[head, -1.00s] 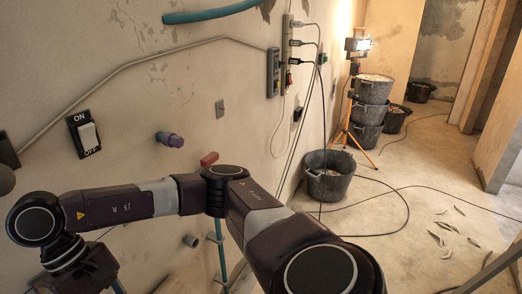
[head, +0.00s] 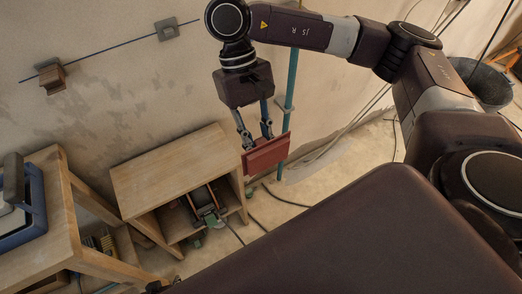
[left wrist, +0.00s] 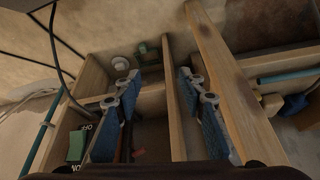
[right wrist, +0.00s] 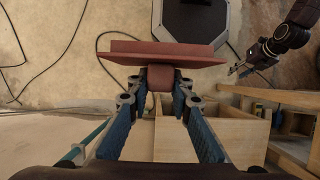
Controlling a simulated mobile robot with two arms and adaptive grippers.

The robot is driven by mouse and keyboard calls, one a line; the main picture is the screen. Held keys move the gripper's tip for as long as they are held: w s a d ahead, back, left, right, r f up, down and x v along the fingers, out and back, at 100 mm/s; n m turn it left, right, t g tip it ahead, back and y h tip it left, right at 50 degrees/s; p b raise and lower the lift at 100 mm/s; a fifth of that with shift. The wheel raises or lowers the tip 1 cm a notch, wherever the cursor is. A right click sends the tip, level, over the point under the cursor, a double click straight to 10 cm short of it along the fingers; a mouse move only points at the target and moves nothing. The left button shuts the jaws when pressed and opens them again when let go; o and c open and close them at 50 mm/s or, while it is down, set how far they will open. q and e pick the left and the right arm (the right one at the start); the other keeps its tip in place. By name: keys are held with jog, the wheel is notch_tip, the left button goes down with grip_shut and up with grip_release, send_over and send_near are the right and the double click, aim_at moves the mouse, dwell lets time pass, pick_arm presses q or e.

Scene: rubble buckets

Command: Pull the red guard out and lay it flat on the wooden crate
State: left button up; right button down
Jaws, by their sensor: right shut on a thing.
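The red guard (head: 268,155) hangs from my right gripper (head: 254,138), beside the right end of the wooden crate (head: 165,165) in the head view. In the right wrist view my right gripper (right wrist: 160,88) is shut on the block on the back of the red guard (right wrist: 165,52); the plate spreads wide beyond the fingertips. The crate's flat top is bare, and its open front shows things inside. My left gripper (left wrist: 160,85) is open and empty in the left wrist view, above wooden boards and compartments. I cannot clearly make it out in the head view.
A wooden table (head: 52,220) with a blue-edged tray (head: 30,225) stands left of the crate. A teal pipe (head: 291,85) rises behind the guard. Cables lie on the floor right of the crate. A dark bucket (head: 487,85) stands at the upper right.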

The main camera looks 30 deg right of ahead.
pick_arm(q)
jog(key=w+d+r+t+b, duration=0.1)
jog(key=w+r+t+b, duration=0.2)
jog(key=r+b, duration=1)
jog(key=w+b, duration=0.2)
jog(key=w, duration=0.1)
jog(key=shift+w+d+t+h, duration=0.2)
jog(key=shift+d+t+h, duration=0.05)
jog(key=shift+t+h, duration=0.15)
